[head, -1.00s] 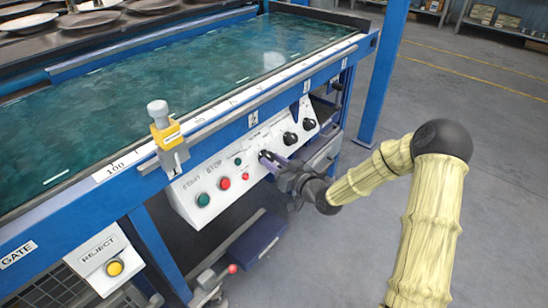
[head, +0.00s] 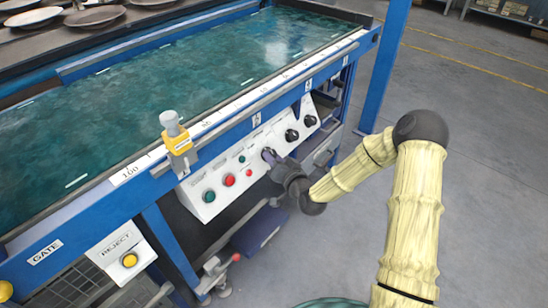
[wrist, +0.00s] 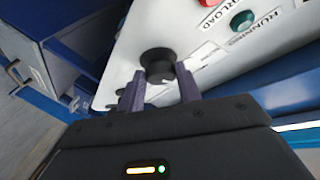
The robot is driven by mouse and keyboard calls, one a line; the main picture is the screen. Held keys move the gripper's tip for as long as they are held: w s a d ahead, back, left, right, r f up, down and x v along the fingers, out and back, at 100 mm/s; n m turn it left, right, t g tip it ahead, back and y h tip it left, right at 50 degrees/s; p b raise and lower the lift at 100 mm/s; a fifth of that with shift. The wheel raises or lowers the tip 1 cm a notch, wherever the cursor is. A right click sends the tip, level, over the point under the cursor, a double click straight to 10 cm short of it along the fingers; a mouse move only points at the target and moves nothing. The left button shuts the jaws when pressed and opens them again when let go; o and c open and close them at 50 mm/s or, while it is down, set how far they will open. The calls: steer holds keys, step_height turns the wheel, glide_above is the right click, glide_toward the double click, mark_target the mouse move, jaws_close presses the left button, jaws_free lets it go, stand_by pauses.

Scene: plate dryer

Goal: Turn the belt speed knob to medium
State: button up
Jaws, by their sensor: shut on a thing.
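A white control panel (head: 222,192) on the front of the blue conveyor carries three black knobs in a row. My gripper (head: 271,157) is at the leftmost knob (head: 267,152), nearest the buttons. In the wrist view this black knob (wrist: 157,60) sits between the two purple fingers of my gripper (wrist: 160,88), which are closed on it from both sides. The middle knob (head: 292,135) and the far knob (head: 310,120) are clear of me. The knob labels are too small to read, and the held knob's pointer setting is not clear.
A green button (head: 208,195), a red button (head: 229,180) and small lamps lie left of the knob. A yellow clamp (head: 177,143) stands on the conveyor rail. A reject box (head: 121,248) hangs lower left. Floor to the right is free.

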steer(key=shift+d, duration=0.1)
steer(key=o, duration=1)
steer(key=p+v, duration=0.9)
steer(key=v, duration=0.8)
steer(key=shift+s+p, duration=0.15)
steer(key=shift+p, duration=0.2)
steer(key=shift+d, duration=0.1)
